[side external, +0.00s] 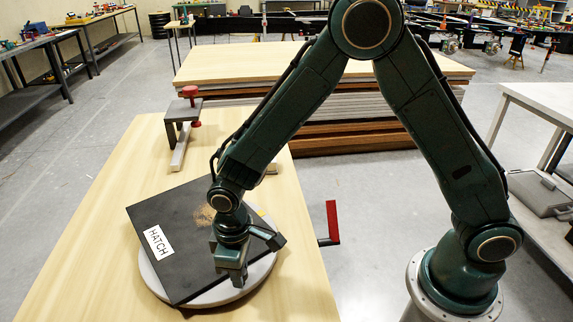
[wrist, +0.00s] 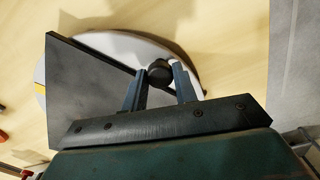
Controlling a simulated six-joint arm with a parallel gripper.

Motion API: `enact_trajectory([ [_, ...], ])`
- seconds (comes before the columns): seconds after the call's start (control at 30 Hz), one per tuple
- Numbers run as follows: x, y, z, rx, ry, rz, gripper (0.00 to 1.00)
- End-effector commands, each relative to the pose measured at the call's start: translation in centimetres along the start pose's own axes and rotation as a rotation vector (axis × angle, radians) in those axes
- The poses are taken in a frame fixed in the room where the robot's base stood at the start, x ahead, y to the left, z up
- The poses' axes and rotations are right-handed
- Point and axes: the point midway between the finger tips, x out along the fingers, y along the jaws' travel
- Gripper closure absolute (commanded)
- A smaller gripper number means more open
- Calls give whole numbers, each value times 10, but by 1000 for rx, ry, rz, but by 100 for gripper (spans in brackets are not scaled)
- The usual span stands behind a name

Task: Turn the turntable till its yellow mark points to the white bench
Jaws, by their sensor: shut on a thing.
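The turntable (side external: 262,272) is a pale grey disc on the wooden table. A dark square panel labelled HATCH (side external: 165,215) lies on it and overhangs its rim. My gripper (side external: 248,258) is low over the disc's near right part. In the wrist view its fingers (wrist: 158,90) are on either side of a black knob (wrist: 159,71) near the rim. The white bench (side external: 540,105) stands at the right, beyond the table.
A clamp with a red knob (side external: 190,92) stands on the table behind the disc. A red handle (side external: 332,220) sticks up at the table's right edge. Stacked boards (side external: 330,65) stand behind the table. The table is bare at the left and front.

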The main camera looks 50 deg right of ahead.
Motion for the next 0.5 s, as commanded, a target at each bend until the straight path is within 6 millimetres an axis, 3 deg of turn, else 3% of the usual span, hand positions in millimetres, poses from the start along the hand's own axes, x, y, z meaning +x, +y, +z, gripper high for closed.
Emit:
enact_trajectory([
  [0.5, -1, -25, -32, 256, 3, -1, 100],
])
